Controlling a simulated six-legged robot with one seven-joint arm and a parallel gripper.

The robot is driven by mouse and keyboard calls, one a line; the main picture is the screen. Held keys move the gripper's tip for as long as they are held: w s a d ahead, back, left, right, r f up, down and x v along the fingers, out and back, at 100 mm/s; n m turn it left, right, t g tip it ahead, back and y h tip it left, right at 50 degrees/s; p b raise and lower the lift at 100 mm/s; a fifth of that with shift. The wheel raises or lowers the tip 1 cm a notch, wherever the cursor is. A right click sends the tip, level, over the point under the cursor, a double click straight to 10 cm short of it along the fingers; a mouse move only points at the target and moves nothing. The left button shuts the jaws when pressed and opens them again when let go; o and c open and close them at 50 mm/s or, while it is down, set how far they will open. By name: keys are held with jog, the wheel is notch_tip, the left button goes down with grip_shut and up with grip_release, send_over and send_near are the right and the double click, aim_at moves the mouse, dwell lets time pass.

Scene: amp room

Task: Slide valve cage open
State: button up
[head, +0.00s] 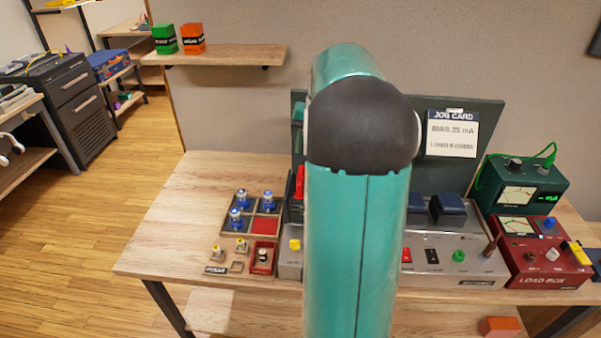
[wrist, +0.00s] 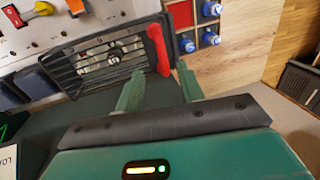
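The valve cage (wrist: 88,62) is a dark slatted frame with a red upright handle (wrist: 157,48) at its right end in the wrist view. Pale round shapes show behind its bars. My gripper (wrist: 158,86) is open, its two green fingers apart and nothing between them. The red handle lies just beyond the fingertips, roughly in line with the gap; I cannot tell whether they touch. In the head view my arm hides most of the cage, and only a bit of the red handle (head: 299,182) shows left of it.
The grey amp front (head: 455,268) carries knobs and switches. A divided tray (head: 227,217) with blue-topped valves stands left of it. A red load box (head: 545,268) and a green meter (head: 520,190) stand at the right. The bench's left part (head: 185,205) is bare.

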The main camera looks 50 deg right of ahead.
aim_at(301, 177)
jog(key=f, duration=0.3)
jog(key=w+f, duration=0.1)
jog(key=f, duration=0.2)
jog(key=a+f, duration=0.1)
jog(key=f, duration=0.2)
jog(key=shift+w+a+f, duration=0.1)
jog(key=shift+w+f, duration=0.05)
jog(key=shift+w, duration=0.1)
grip_shut()
